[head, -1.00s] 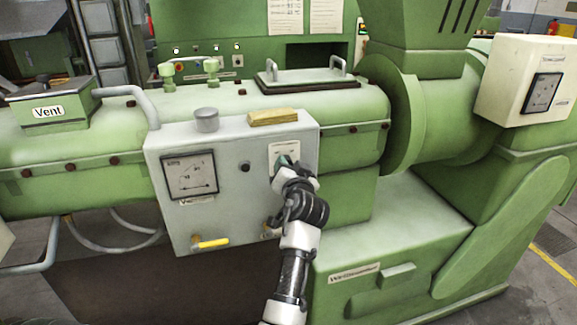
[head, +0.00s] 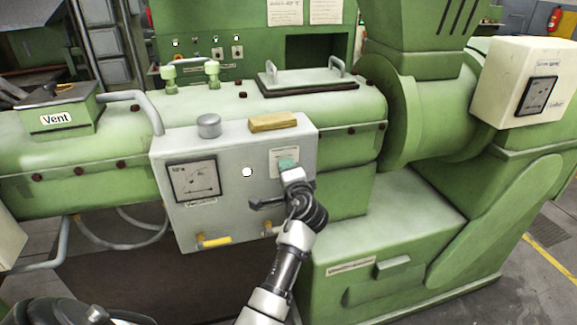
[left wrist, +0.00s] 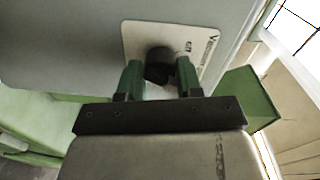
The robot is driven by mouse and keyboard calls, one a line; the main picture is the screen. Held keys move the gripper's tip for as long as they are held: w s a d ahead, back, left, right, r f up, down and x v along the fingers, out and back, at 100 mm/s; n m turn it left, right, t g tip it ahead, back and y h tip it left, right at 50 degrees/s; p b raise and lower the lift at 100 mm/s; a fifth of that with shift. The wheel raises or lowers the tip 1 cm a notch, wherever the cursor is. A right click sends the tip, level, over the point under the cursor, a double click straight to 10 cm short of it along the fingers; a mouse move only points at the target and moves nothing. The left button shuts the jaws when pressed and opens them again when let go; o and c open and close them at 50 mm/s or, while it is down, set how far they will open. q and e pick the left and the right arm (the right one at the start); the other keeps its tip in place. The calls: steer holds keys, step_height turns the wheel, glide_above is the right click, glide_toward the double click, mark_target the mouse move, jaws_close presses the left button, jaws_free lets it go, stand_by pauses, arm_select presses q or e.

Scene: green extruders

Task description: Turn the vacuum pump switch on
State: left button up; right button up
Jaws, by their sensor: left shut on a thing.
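A grey control box (head: 225,215) is fixed to the front of the green machine. The vacuum pump switch is a dark round knob (left wrist: 160,62) on a pale label plate (left wrist: 195,40) in the left wrist view. My left gripper (left wrist: 160,75) has its green fingers on either side of the knob, shut on it. In the head view my left gripper (head: 288,166) is at the right part of the box front and hides the switch, with part of the label plate (head: 283,153) showing. A round indicator (head: 247,172) left of the plate is bright white. My right gripper is not clearly in view.
A gauge (head: 193,181) sits on the box's left, with yellow-handled valves (head: 213,241) below. A grey cap (head: 208,126) and a yellowish block (head: 272,122) are on top of the box. The green barrel is behind it.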

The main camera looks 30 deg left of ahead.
arm_select(q)
steer(key=shift+a+r+m+p, duration=0.1)
steer(key=shift+r+m+p, duration=0.2)
steer(key=shift+m+p, duration=0.5)
steer(key=shift+m, duration=0.3)
steer(key=o, duration=0.8)
steer(key=shift+a, duration=0.1)
steer(key=shift+o, duration=0.5)
steer(key=shift+f, duration=0.25)
steer(key=b+v, duration=0.4)
steer(key=v, duration=0.6)
steer(key=shift+s+d, duration=0.2)
